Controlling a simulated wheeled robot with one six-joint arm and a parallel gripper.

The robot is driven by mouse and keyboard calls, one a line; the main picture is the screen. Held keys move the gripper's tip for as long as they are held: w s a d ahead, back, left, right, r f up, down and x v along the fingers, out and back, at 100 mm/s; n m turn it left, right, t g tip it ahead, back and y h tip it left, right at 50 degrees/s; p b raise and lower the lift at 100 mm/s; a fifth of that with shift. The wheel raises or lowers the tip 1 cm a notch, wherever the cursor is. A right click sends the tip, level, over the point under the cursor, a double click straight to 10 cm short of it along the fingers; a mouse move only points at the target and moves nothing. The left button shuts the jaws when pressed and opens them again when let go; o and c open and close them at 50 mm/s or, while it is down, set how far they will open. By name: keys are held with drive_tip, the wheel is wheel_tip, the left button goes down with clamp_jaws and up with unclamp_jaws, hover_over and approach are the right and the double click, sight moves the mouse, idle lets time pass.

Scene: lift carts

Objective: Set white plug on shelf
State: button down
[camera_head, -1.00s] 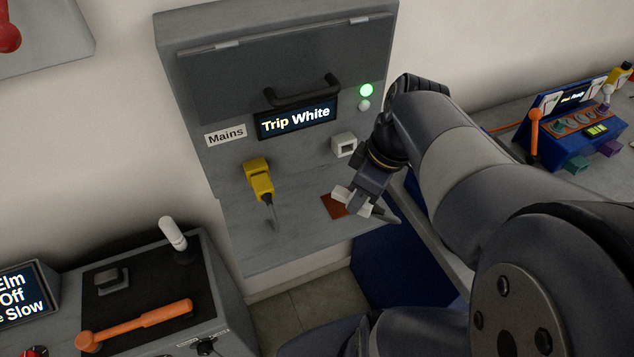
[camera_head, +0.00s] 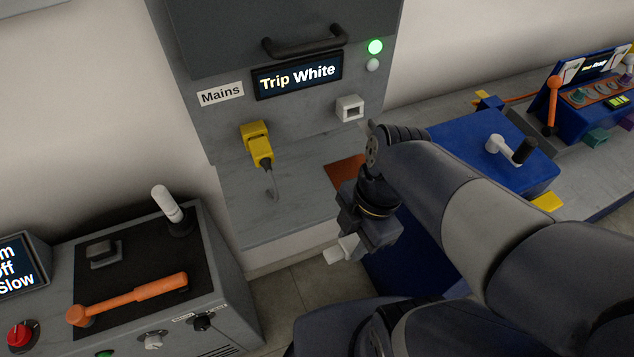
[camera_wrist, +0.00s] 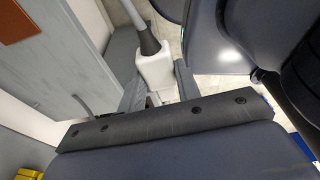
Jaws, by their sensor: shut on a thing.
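My gripper (camera_head: 352,236) is shut on the white plug (camera_head: 341,249), off the front right edge of the grey shelf (camera_head: 280,212). In the wrist view the white plug (camera_wrist: 156,72) sits between the two fingers, with its grey cable running up and away. The fingers and wrist hide part of the plug in the head view. The shelf also shows in the wrist view (camera_wrist: 72,62). A brown-red patch (camera_head: 345,171) lies on the shelf's right part. The white socket (camera_head: 349,109) above it is empty.
A yellow plug (camera_head: 258,146) is in its socket on the left of the panel. The display (camera_head: 297,76) reads "Trip White"; a green light (camera_head: 375,47) is lit. A console with an orange lever (camera_head: 130,298) stands at left, a blue cart (camera_head: 470,150) at right.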

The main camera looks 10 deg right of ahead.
drive_tip(key=p, duration=0.3)
hover_over(315, 203)
drive_tip(key=f, duration=0.2)
drive_tip(key=shift+d+f, duration=0.35)
drive_tip(key=shift+f, duration=0.05)
drive_tip(key=x, duration=0.3)
drive_tip(key=shift+d+f, duration=0.35)
drive_tip(key=shift+w+a+f+p, duration=0.1)
drive_tip(key=shift+w+f+p, duration=0.1)
drive_tip(key=shift+f+p, duration=0.15)
drive_tip(key=shift+f+b, duration=0.2)
drive_tip(key=shift+b, duration=0.15)
drive_tip(key=c, duration=1)
unclamp_jaws()
drive_tip(key=shift+r, duration=0.1)
drive_tip(key=shift+v, duration=3.9)
